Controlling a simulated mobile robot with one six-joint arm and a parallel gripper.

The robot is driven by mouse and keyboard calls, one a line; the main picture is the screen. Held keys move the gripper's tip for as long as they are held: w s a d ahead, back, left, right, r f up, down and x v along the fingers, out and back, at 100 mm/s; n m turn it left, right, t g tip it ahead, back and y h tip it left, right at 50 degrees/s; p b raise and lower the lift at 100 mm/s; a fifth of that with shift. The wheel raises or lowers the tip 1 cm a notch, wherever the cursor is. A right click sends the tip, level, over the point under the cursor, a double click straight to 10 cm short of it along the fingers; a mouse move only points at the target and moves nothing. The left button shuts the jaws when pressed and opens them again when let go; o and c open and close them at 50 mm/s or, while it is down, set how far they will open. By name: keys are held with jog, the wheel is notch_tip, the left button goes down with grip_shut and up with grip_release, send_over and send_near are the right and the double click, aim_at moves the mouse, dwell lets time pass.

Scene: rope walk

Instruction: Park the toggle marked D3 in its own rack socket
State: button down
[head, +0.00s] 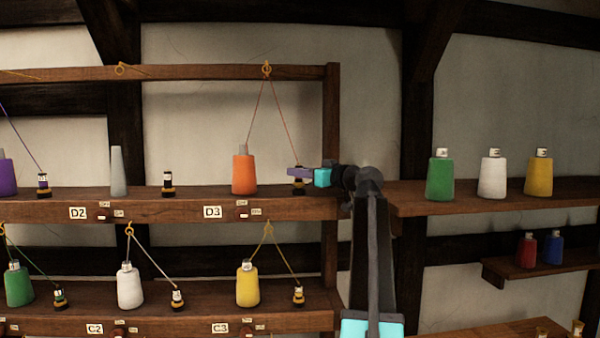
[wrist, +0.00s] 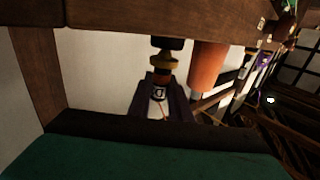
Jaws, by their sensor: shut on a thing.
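My gripper (head: 302,172) is at the right end of the upper rack shelf, above the D3 section, shut on a toggle (head: 299,187). In the wrist view, which looks upside down, its two dark fingers (wrist: 163,80) stand either side of the toggle's white-labelled body (wrist: 158,93); the full mark is not readable. A dark and brass lower part (wrist: 163,62) meets or nearly meets the shelf (wrist: 130,18); I cannot tell if it is seated. An orange thread runs from the toggle to a hook (head: 266,69) and down to the orange cone (head: 244,172). The D3 plate (head: 212,212) is on the shelf front.
The rack's right post (head: 332,130) stands close to my gripper. An empty grey cone (head: 118,172) and a dark toggle (head: 168,184) stand at D2. The lower shelf has threaded cones, including a yellow one (head: 247,285). The right-hand shelf (head: 480,195) holds green, white and yellow cones.

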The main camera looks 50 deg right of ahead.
jog(key=shift+f, duration=0.6)
jog(key=c, duration=1.6)
grip_release()
jog(key=shift+r, duration=0.15)
jog(key=shift+r, duration=0.45)
jog(key=s+b, duration=0.5)
jog(key=s, duration=0.7)
